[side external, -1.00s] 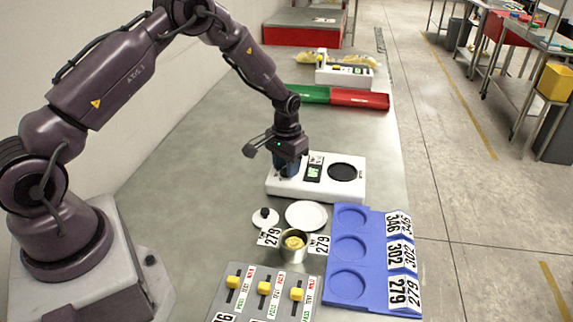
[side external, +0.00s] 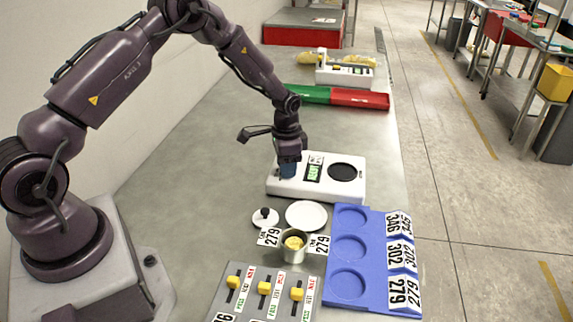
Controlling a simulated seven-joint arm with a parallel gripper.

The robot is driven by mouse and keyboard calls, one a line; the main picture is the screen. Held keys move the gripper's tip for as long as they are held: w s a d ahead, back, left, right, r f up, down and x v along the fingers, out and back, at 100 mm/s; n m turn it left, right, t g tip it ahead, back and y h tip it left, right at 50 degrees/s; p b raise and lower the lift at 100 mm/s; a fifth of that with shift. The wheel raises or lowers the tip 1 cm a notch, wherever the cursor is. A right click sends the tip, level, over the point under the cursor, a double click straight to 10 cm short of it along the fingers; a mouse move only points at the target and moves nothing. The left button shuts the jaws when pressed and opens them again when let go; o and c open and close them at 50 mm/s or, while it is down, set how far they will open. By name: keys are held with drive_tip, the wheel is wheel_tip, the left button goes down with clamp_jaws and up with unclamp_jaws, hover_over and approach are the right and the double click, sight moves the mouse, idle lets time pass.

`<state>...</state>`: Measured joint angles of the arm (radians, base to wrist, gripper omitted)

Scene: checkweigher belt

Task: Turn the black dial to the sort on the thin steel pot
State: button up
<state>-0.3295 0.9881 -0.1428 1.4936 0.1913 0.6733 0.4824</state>
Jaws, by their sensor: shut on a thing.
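The thin steel pot (side external: 296,256) stands open on the bench with something yellow inside, and tags reading 279 at both sides. The white weighing unit (side external: 343,190) lies behind it, with a round black plate (side external: 342,172) and a small display (side external: 313,173) lit green, too small to read surely. My gripper (side external: 288,173) points down at the left end of this unit, its blue fingers shut on the black dial, which they hide. The dial's pointer and markings cannot be seen.
A white lid with a black knob (side external: 265,213) and a white plate (side external: 306,215) lie near the pot. A blue tray (side external: 372,262) with numbered round recesses is at right. A panel with yellow sliders (side external: 250,301) is in front. Green and red bins (side external: 360,98) lie behind.

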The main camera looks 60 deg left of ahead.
idle(0.4)
drive_tip(key=o, duration=0.9)
wheel_tip(320, 180, up, 13)
drive_tip(key=s+d+r+n+t, duration=0.1)
drive_tip(key=s+d+r+t, duration=0.1)
drive_tip(key=s+r, duration=0.4)
drive_tip(key=s+d+r+n+t, duration=0.1)
drive_tip(key=s+d+r, duration=0.4)
drive_tip(key=s, duration=0.6)
drive_tip(key=s+d+r+n+t, duration=0.2)
drive_tip(key=s+r, duration=0.4)
drive_tip(key=s, duration=0.3)
drive_tip(key=shift+s+d+r+t, duration=0.15)
drive_tip(key=shift+d+r+t, duration=0.2)
drive_tip(key=shift+d, duration=0.55)
